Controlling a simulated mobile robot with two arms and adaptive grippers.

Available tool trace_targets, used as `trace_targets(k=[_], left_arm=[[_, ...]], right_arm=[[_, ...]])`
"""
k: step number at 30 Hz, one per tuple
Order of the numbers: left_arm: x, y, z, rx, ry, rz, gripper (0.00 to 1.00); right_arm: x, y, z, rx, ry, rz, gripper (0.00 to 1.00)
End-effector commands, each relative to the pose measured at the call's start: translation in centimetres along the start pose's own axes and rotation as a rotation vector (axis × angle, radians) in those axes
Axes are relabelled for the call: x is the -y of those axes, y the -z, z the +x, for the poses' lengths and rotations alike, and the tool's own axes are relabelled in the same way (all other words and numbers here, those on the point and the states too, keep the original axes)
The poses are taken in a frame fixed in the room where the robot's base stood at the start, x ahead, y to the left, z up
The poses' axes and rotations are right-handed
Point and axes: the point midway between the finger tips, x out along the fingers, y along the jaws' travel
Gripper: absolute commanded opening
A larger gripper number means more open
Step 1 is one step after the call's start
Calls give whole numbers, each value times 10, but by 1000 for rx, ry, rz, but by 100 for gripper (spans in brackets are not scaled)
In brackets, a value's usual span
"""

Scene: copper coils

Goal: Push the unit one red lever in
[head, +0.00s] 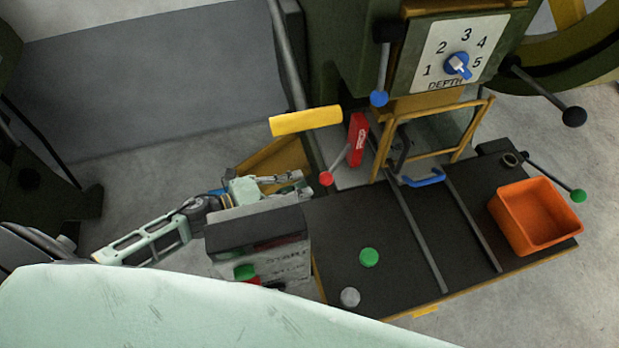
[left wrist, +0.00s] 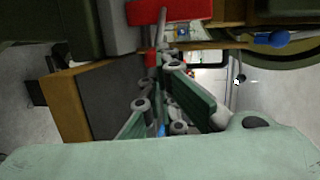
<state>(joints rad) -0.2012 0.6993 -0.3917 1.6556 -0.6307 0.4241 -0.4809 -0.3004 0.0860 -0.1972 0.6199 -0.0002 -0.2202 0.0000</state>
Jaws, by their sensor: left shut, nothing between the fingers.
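The red lever is in the head view: a red ball knob (head: 326,178) on a thin grey rod, which rises to a red block (head: 358,138) on the machine's side. In the left wrist view the red block (left wrist: 170,11) is at the top, with the grey rod (left wrist: 161,35) below it. My left gripper (head: 303,184) is shut and empty, just left of the red knob in the head view, behind a grey control box. Its fingers (left wrist: 168,78) point toward the rod in the wrist view. I cannot tell whether they touch the lever. My right gripper is not in view.
The grey control box (head: 258,232) has green and red buttons. A yellow bar (head: 305,120) is above the gripper. The black table (head: 330,235) holds an orange bin (head: 510,215) and a green button (head: 369,257). A blue handle (head: 425,178) and numbered dial (head: 457,66) are further right.

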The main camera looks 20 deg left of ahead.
Motion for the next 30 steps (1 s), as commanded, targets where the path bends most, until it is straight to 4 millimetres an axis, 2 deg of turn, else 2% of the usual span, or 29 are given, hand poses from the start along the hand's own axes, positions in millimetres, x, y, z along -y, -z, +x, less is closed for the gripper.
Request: trace_targets(k=[3,7,22,30], left_arm=[[3,-1,19,1,2,-1,0],[1,-1,31,2,0,-1,0],[1,0,40,2,1,-2,0],[10,9,85,1,3,-1,0]], right_arm=[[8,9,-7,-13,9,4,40],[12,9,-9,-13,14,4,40],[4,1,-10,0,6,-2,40],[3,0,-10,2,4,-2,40]])
